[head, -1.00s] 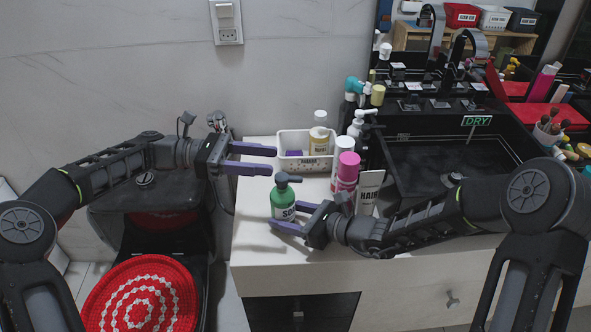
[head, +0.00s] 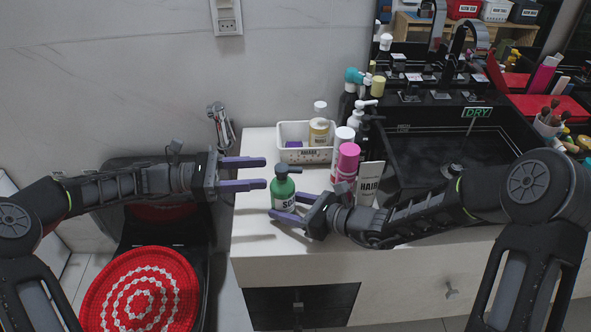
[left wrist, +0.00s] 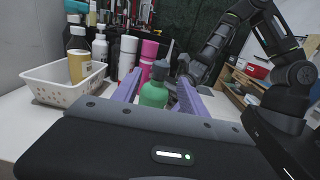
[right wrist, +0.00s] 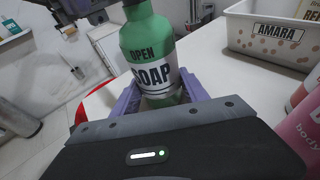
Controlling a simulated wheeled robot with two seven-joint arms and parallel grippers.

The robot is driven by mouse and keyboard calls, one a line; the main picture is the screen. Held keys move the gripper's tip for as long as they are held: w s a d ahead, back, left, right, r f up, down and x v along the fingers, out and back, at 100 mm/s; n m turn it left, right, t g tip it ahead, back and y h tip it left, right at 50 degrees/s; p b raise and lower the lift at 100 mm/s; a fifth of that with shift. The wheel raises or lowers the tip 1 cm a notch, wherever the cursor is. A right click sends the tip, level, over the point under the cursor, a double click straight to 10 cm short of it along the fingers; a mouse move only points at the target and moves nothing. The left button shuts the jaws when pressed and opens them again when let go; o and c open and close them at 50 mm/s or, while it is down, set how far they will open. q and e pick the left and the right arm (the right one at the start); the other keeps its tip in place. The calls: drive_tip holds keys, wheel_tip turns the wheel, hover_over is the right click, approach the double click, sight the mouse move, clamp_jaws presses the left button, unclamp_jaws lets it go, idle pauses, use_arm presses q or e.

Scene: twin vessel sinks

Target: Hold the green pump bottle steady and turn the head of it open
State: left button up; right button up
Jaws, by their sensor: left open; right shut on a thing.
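The green pump bottle (head: 284,191) stands upright near the front left of the counter. It has a dark grey pump head (head: 283,168) and a white label reading SOAP. My right gripper (head: 283,208) is shut around its lower body; the right wrist view shows the bottle (right wrist: 150,50) between the fingers. My left gripper (head: 266,173) is open and empty, just left of the pump head at about its height. In the left wrist view the pump head (left wrist: 160,70) and bottle shoulder appear ahead, between the open fingers. The head's top is cut off in the right wrist view.
A white basket (head: 306,154) with bottles stands behind on the counter. A pink bottle (head: 347,163), a white bottle and a HAIR tube (head: 369,183) stand right of the green bottle. The black sink (head: 450,160) lies further right.

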sight(295, 171)
use_arm(q)
drive_tip(key=d, duration=0.9)
drive_tip(key=shift+w+d, duration=0.15)
drive_tip(key=shift+c, duration=0.4)
clamp_jaws()
